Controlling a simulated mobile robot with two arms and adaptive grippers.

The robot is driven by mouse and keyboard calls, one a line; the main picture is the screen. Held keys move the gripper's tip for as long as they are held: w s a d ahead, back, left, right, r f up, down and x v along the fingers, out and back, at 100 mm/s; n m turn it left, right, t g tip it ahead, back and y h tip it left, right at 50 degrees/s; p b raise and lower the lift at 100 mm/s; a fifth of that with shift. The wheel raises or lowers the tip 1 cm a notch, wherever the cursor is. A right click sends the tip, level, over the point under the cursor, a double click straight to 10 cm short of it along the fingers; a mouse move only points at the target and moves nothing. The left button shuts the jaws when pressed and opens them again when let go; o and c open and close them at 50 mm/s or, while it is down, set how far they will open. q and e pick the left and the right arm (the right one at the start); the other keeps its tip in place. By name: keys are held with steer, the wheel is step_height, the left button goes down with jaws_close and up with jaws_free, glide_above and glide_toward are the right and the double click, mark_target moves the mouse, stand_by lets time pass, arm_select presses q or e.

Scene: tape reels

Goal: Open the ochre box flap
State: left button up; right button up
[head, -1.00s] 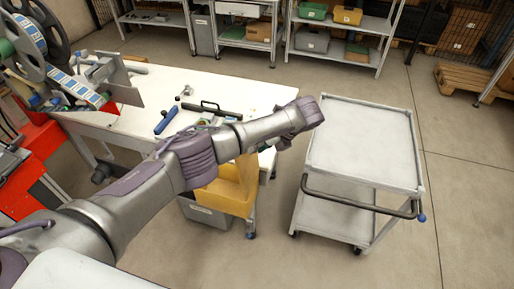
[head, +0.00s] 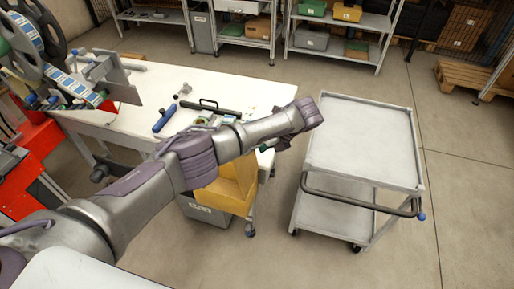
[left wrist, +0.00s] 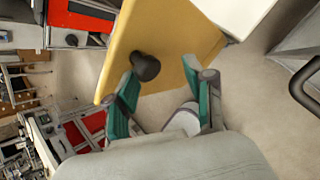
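The ochre box (head: 226,192) sits low in front of the white table, partly hidden by my left arm in the head view. My right gripper is not in view.
The white table (head: 235,92) bears a blue-handled tool (head: 165,118) and a black-handled item (head: 210,106). A grey trolley (head: 362,145) stands to the right. A grey bin (head: 207,213) is below the box. Tape reels (head: 40,35) are at upper left. Floor right of the trolley is clear.

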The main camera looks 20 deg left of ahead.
arm_select(q)
steer(key=v, duration=1.2)
steer(key=s+f+n+h+b, duration=0.15)
steer(key=s+f+n, duration=0.3)
steer(key=f, duration=0.95)
steer(key=s+f+n+h, duration=0.3)
steer(key=s+f, duration=0.2)
steer(key=f, duration=0.8)
steer(key=s+f+n+h+b, duration=0.1)
steer(key=s+f+n+h, duration=0.3)
steer(key=f, duration=1)
steer(key=s+a+f+n, duration=0.4)
steer(key=s+f, duration=0.3)
steer(key=s, duration=0.3)
steer(key=s+a+f+n, duration=0.4)
steer(key=s+f, duration=0.3)
steer(key=s, duration=0.4)
steer(key=s+a+f+n, duration=0.2)
steer(key=s+a, duration=0.1)
steer(key=s, duration=0.6)
steer(key=s+a+f+n+y+b, duration=0.1)
steer(key=s+a+f+n, duration=0.1)
steer(key=s, duration=0.7)
steer(key=shift+a+f+n+t, duration=0.4)
steer(key=shift+a+n, duration=0.35)
steer(key=shift+a, duration=0.35)
